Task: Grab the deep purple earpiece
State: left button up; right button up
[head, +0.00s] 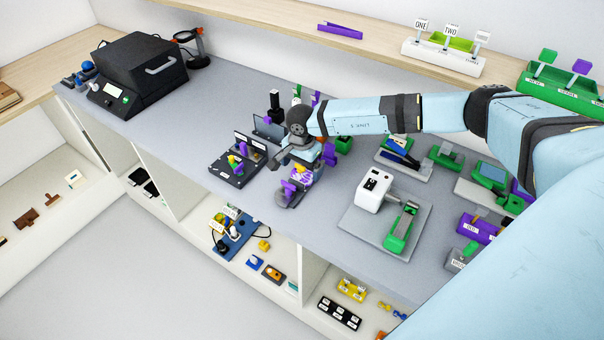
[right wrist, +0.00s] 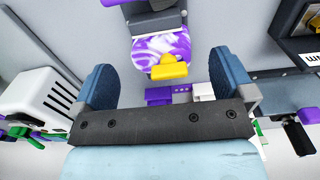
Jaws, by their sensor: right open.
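A purple-and-white swirled piece with a yellow nub (right wrist: 162,48) sits in a dark stand, straight ahead of my right gripper (right wrist: 160,78) in the right wrist view. It also shows in the head view as the swirled piece (head: 302,173), just below my right gripper (head: 296,156). Whether this swirled piece is the deep purple earpiece, I cannot tell. A small yellow, green and purple piece (head: 236,162) lies on a black tray (head: 225,169) to the left. My left gripper is not in view.
A white machine (head: 374,188) on a grey plate stands to the right, with a green part (head: 402,228) beside it. A black box-shaped machine (head: 138,72) stands at the far left. Several green and purple devices crowd the right. The bench between black machine and tray is clear.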

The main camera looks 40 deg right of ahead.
jog(key=shift+w+d+f+p, duration=0.15)
jog(key=shift+f+p, duration=0.1)
jog(key=shift+f, duration=0.7)
jog(key=shift+s+d+f+p, duration=0.1)
jog(key=shift+f+p, duration=0.1)
jog(key=shift+f, duration=0.75)
jog(key=c, duration=1)
jog(key=shift+r, duration=0.1)
jog(key=shift+c, duration=0.2)
